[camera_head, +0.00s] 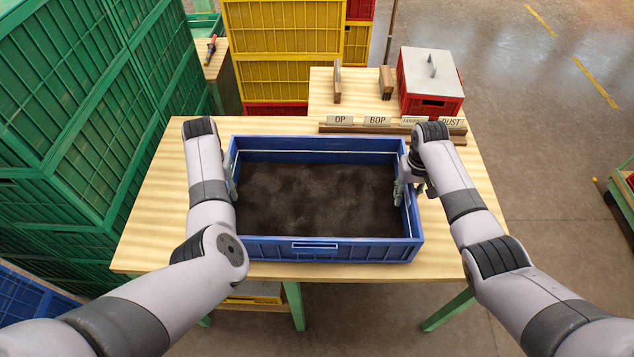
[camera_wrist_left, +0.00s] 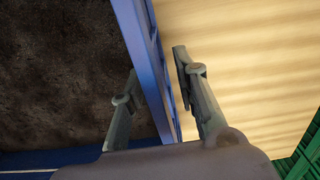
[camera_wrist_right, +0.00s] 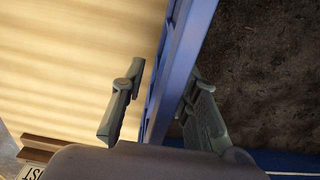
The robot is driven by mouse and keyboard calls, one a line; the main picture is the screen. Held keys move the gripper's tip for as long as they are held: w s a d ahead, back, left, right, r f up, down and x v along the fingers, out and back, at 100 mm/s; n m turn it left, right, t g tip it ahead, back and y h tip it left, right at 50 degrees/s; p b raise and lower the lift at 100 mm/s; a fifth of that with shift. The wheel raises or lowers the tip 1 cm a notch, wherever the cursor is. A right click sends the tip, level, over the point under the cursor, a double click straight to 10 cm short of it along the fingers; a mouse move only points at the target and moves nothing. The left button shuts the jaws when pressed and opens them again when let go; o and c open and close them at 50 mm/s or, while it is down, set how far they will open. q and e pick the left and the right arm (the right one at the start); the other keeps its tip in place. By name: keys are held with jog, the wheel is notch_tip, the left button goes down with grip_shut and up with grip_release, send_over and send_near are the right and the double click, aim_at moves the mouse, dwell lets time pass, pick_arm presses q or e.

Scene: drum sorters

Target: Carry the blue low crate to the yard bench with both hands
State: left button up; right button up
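The blue low crate (camera_head: 370,250) sits on a light wooden bench (camera_head: 160,215), filled with dark, soil-like material (camera_head: 310,200). My left gripper (camera_head: 231,183) is at its left wall. In the left wrist view its fingers (camera_wrist_left: 156,62) straddle the blue wall (camera_wrist_left: 145,60), one inside and one outside, with a gap on the outer side. My right gripper (camera_head: 408,187) is at the right wall. In the right wrist view its fingers (camera_wrist_right: 166,67) straddle that wall (camera_wrist_right: 180,60), also with a gap on the outer side. Both look open. I cannot tell which bench is the yard bench.
Labelled signs (camera_head: 377,121) and a red box with a grey lid (camera_head: 431,82) stand behind the crate. Green crates (camera_head: 75,120) are stacked at the left, yellow crates (camera_head: 285,75) behind. Open floor (camera_head: 550,130) lies to the right.

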pick_arm(q)
notch_tip(320, 180, up, 12)
jog(key=shift+f, duration=0.15)
pick_arm(e)
jog(key=shift+r, duration=0.25)
notch_tip(320, 180, up, 12)
jog(key=shift+f, duration=0.25)
dwell(0.5)
